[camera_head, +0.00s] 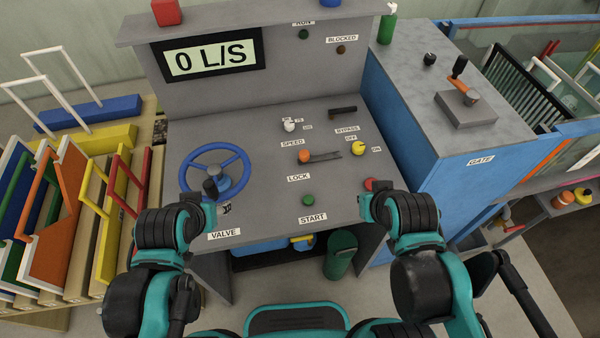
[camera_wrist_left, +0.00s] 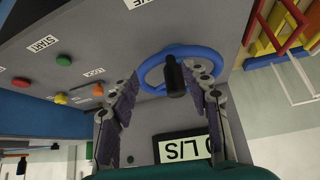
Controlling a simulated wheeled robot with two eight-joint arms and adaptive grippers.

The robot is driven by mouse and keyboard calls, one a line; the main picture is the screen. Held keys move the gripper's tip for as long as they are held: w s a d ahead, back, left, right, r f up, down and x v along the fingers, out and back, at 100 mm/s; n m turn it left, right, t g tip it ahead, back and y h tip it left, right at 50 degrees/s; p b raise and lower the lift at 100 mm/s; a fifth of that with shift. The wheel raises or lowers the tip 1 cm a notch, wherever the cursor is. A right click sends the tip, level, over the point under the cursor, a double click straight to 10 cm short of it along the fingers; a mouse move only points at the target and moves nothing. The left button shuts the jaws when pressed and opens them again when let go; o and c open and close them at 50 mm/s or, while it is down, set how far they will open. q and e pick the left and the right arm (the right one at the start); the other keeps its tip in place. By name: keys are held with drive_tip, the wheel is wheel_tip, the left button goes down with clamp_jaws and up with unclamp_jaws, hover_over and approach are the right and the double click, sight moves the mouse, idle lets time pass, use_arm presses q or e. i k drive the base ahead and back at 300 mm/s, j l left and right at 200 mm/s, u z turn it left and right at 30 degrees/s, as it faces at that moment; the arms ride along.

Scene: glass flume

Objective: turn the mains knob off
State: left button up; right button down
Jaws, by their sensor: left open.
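The yellow knob (camera_head: 358,147) sits on the grey console between an OFF label (camera_head: 350,141) and an ON label (camera_head: 376,149). Its pointer direction is too small to tell. It also shows in the left wrist view (camera_wrist_left: 61,98), left of my fingers. My left gripper (camera_head: 207,197) is by the blue valve wheel, well left of the yellow knob. In the left wrist view my left gripper (camera_wrist_left: 161,82) is open, with the wheel and its black handle beyond the fingers. My right gripper (camera_head: 368,205) is at the console's front right, below the knob; its fingers are unclear.
The blue valve wheel (camera_head: 216,172), orange lever (camera_head: 305,156), green start button (camera_head: 308,200) and red button (camera_head: 370,184) are on the console. The display (camera_head: 210,54) reads 0 L/S. A blue gate cabinet (camera_head: 440,190) stands right; a panel rack (camera_head: 60,215) stands left.

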sight(358, 148)
drive_tip(key=i+l+z, duration=0.25)
drive_tip(key=z, duration=0.2)
drive_tip(key=i+l+z, duration=0.2)
drive_tip(key=z, duration=0.2)
